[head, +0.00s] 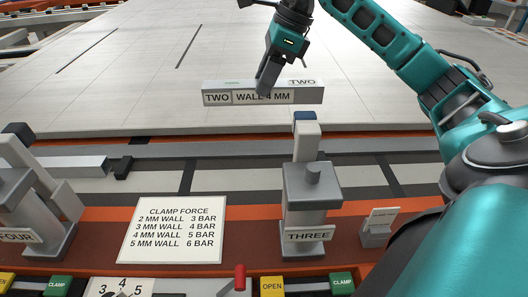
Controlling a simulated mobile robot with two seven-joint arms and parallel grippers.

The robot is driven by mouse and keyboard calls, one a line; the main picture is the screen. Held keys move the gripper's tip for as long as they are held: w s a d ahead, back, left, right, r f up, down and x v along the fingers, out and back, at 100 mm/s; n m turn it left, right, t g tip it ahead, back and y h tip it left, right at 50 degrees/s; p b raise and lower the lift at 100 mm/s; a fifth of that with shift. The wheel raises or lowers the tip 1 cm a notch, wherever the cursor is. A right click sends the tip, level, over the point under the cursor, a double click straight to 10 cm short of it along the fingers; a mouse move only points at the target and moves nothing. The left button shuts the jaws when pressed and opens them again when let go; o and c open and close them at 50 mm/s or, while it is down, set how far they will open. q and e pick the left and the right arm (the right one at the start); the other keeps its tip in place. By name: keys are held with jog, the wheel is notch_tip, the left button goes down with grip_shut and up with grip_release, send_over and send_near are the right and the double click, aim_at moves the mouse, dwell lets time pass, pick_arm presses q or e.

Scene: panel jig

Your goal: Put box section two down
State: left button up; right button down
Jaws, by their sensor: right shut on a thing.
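Box section two (312,95) is a grey bar labelled "TWO" and "WALL 4 MM". It is held level in the upper middle of the head view, in front of the large pale panel (120,70). My right gripper (264,88) comes down from above and is shut on the bar near its middle. The bar seems to be above the panel's front edge, but the exact gap beneath it is hard to tell. My left gripper is not in view.
Clamp three (312,190) stands just below the bar in the picture. Another clamp (30,200), labelled "FOUR", is at left, beside a grey bar (75,167) on the rail. A clamp force card (172,252) lies between them. OPEN and CLAMP buttons (272,286) line the front.

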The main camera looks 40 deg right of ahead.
notch_tip(320, 180, down, 18)
jog(key=b, duration=0.3)
jog(key=shift+f, duration=0.25)
jog(key=shift+f, duration=0.1)
jog(key=c, duration=0.6)
grip_release()
jog(key=p+v, duration=0.1)
jog(key=v, duration=1.1)
jog(key=shift+a, duration=0.15)
